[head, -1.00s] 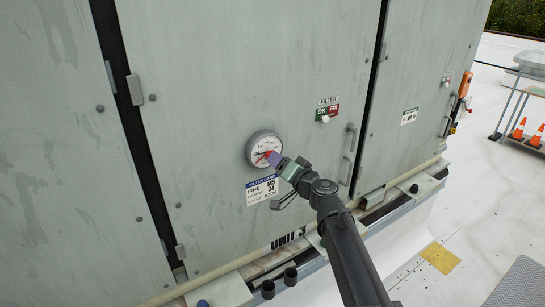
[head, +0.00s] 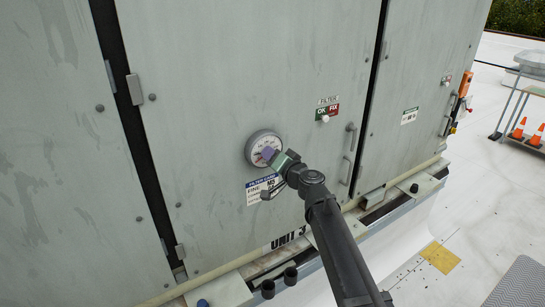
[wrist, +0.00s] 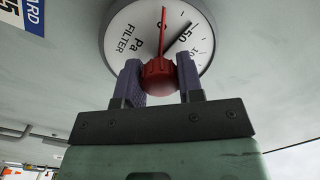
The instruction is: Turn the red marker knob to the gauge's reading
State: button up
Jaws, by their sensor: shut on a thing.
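The round white gauge (head: 256,142) is on the grey door, with its lower right part hidden behind my gripper (head: 268,154). In the wrist view the gauge face (wrist: 122,25) reads "FILTER Pa". The red marker knob (wrist: 160,77) sits between the two purple fingers of my gripper (wrist: 161,80), which are shut on it. The thin red marker (wrist: 163,25) points straight up in the wrist view. The black needle (wrist: 181,36) points to the upper right, near the 50, so the two stand apart.
A blue and white filter label (head: 258,188) is just below the gauge. Door handles (head: 348,150) are to the right. The door around the gauge is flat.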

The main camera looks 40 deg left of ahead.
jog(key=shift+m, duration=0.3)
jog(key=shift+m+b, duration=0.3)
jog(key=shift+m, duration=2.7)
jog(key=o, duration=0.9)
jog(key=shift+d, duration=0.1)
jog(key=v, duration=1)
jog(key=shift+s+d+f, duration=0.2)
jog(key=shift+d, duration=0.05)
